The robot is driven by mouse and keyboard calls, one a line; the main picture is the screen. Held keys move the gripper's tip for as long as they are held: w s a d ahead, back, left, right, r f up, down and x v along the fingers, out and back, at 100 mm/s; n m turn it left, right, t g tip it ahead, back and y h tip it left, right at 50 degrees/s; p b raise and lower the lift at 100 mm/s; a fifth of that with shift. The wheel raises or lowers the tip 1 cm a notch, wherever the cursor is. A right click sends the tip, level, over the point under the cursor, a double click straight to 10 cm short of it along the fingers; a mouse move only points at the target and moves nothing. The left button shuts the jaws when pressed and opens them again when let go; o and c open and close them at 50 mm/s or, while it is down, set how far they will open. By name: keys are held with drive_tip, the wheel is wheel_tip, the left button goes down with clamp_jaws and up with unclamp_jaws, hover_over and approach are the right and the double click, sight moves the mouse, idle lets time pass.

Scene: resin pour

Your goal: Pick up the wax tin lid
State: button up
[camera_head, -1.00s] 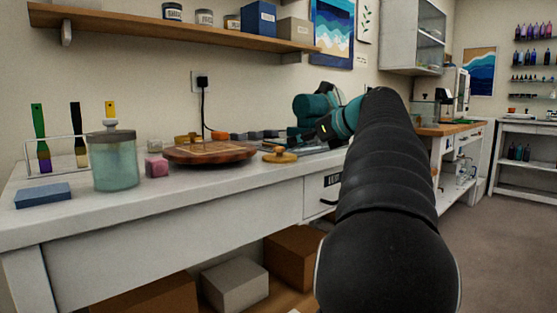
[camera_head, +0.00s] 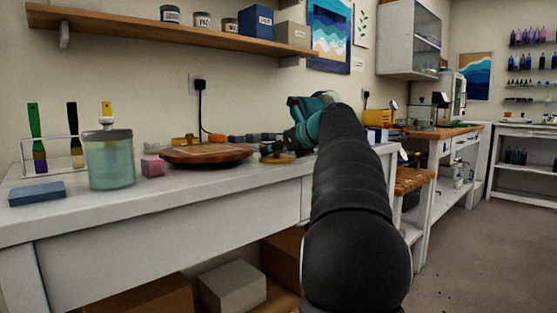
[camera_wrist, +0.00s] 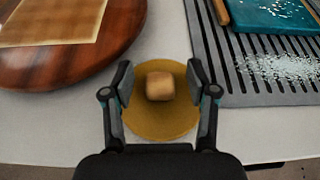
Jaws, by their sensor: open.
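The wax tin lid is a round golden-yellow disc with a pale wooden knob. In the wrist view the wax tin lid (camera_wrist: 160,120) lies on the white bench top near its front edge. My gripper (camera_wrist: 160,80) is open, with one finger on each side of the knob and over the disc's left and right edges. I cannot tell whether the fingers touch it. In the head view the lid (camera_head: 278,159) shows partly, with my gripper (camera_head: 272,150) right over it and covering its knob.
A round wooden board (camera_wrist: 75,50) with a paper sheet is close on the left. A grey slotted rack (camera_wrist: 262,85) with a teal piece and pale granules is close on the right. A glass jar (camera_head: 108,165), a pink cube (camera_head: 152,167) and a blue block (camera_head: 37,194) stand farther left.

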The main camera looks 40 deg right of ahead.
clamp_jaws()
